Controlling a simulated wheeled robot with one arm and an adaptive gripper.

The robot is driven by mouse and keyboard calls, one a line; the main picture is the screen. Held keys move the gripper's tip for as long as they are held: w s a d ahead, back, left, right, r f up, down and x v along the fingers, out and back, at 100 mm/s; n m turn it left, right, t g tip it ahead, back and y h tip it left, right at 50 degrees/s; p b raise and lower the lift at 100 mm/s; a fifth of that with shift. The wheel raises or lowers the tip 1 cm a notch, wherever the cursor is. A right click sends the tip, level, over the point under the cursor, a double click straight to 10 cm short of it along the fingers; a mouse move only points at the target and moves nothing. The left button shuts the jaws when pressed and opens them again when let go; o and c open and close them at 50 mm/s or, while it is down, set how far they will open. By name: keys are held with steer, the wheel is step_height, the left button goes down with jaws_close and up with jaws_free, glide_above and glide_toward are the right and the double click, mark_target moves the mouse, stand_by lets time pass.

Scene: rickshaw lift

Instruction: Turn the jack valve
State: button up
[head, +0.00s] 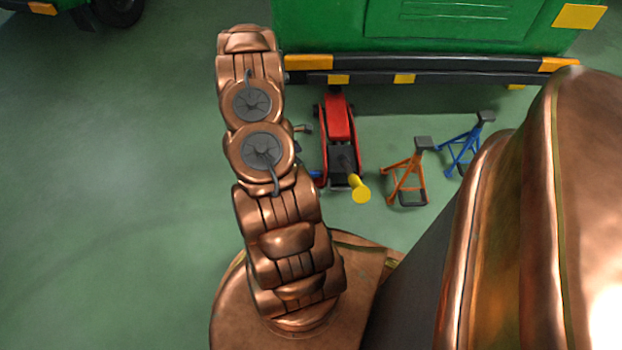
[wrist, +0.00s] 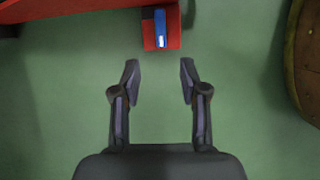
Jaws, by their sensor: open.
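The red and black floor jack (head: 338,122) stands on the floor by the green vehicle, its yellow-tipped handle (head: 361,192) toward me. A small blue piece, seemingly the jack valve (head: 316,174), sticks out at the jack's left near end. In the wrist view the blue valve (wrist: 160,28) lies on a red block (wrist: 173,36) at the top middle. My gripper (wrist: 159,78) is open and empty, its fingertips pointing toward the valve, with a gap of green floor between in the picture. In the head view my arm mostly hides the gripper.
An orange jack stand (head: 407,175) and a blue jack stand (head: 466,147) stand right of the jack. The green vehicle (head: 430,35) with its black bumper (head: 440,70) is behind. The floor (head: 110,190) at left is clear.

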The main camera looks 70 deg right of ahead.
steer(key=b, duration=0.1)
glide_toward(311, 173)
steer(key=shift+s+d+f, duration=0.2)
steer(key=shift+d+f, duration=0.05)
steer(key=shift+f, duration=0.25)
steer(key=shift+s+d+f, duration=0.2)
steer(key=shift+d+f, duration=0.05)
steer(key=shift+f, duration=0.25)
steer(key=b+x, duration=0.2)
steer(key=x, duration=0.5)
steer(key=shift+s+f+b, duration=0.1)
steer(key=shift+f+b, duration=0.15)
steer(key=shift+b, duration=0.15)
jaws_close()
steer(key=shift+a, duration=0.15)
